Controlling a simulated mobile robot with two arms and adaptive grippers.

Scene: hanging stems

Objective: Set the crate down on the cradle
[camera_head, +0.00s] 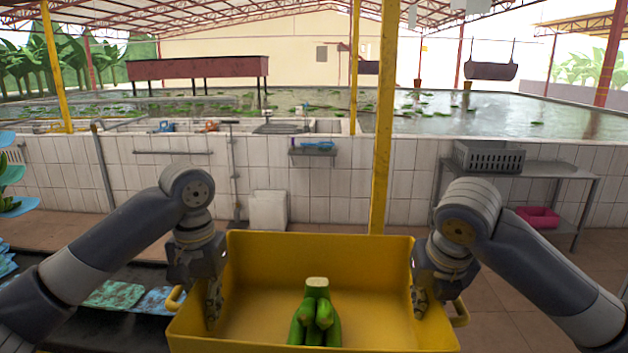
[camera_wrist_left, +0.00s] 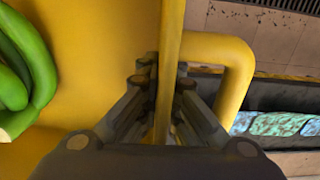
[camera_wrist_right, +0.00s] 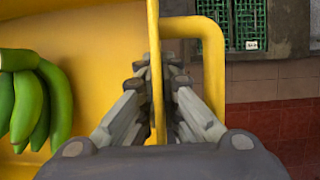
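A yellow crate (camera_head: 320,248) is in front of me in the head view, with a bunch of green bananas (camera_head: 316,318) inside it. My left gripper (camera_head: 212,305) is at its left wall; in the left wrist view the fingers (camera_wrist_left: 165,85) close on the wall's rim (camera_wrist_left: 170,30) beside the yellow handle. My right gripper (camera_head: 420,300) is at its right wall; in the right wrist view the fingers (camera_wrist_right: 157,85) close on that rim (camera_wrist_right: 153,30) beside the other handle. The bananas also show in both wrist views. I cannot make out a cradle or what is under the crate.
A yellow post (camera_head: 383,130) stands just beyond the crate. A white tiled basin wall (camera_head: 345,180) runs across behind. A metal table (camera_head: 540,170) with a grey basket (camera_head: 488,157) is at the right. Blue-green pieces (camera_head: 112,294) lie on a dark surface at left.

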